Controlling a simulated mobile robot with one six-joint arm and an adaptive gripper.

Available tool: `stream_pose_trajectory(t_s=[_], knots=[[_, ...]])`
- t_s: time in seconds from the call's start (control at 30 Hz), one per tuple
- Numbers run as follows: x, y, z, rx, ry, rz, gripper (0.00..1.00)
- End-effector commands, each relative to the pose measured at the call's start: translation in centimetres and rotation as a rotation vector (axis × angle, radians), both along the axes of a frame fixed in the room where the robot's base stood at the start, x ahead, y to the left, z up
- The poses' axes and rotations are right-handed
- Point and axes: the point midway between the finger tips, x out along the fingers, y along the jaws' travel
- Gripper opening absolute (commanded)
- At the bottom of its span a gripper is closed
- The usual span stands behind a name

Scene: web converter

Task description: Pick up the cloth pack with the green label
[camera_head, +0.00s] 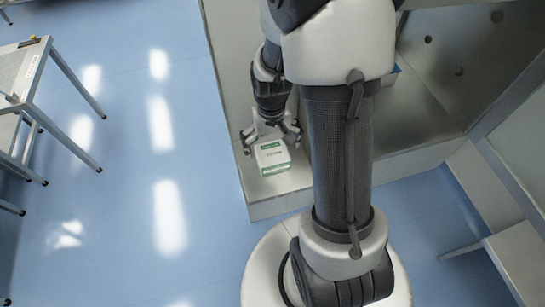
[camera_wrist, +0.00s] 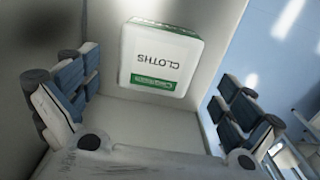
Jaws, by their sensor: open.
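The cloth pack (camera_head: 271,157) is a white block with green label bands, lying on a grey ledge (camera_head: 275,188) near its left edge. In the wrist view the pack (camera_wrist: 160,55) shows the word "CLOTHS" upside down and a green strip. My gripper (camera_head: 270,137) is just behind the pack in the head view, pointing down. In the wrist view my gripper (camera_wrist: 158,95) has its two fingers spread wide, left and right of the pack, with nothing between them. I cannot tell how high the fingertips are above the ledge.
A grey panel with holes (camera_head: 440,60) stands right of the ledge. A blue-and-white item (camera_head: 394,73) is partly hidden behind my arm. A metal table (camera_head: 30,75) stands at the far left. The blue floor (camera_head: 120,200) between is clear.

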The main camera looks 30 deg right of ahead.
Motion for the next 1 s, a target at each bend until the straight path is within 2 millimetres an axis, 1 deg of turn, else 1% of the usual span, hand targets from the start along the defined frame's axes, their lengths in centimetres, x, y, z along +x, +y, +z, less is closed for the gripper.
stream_pose_trajectory(t_s=[0.03, 0.2, 0.3, 0.53, 1.0], knots=[[-0.1, -0.1, -0.8, 0.001, 0.004, -0.001, 1.00], [-0.2, -0.3, -3.6, 0.002, 0.006, -0.001, 1.00], [-0.1, -0.3, -4.6, 0.001, 0.004, 0.000, 1.00], [-0.1, -0.3, -4.6, 0.001, 0.002, 0.000, 1.00], [-0.1, -0.3, -4.6, 0.001, 0.002, 0.000, 0.69]])
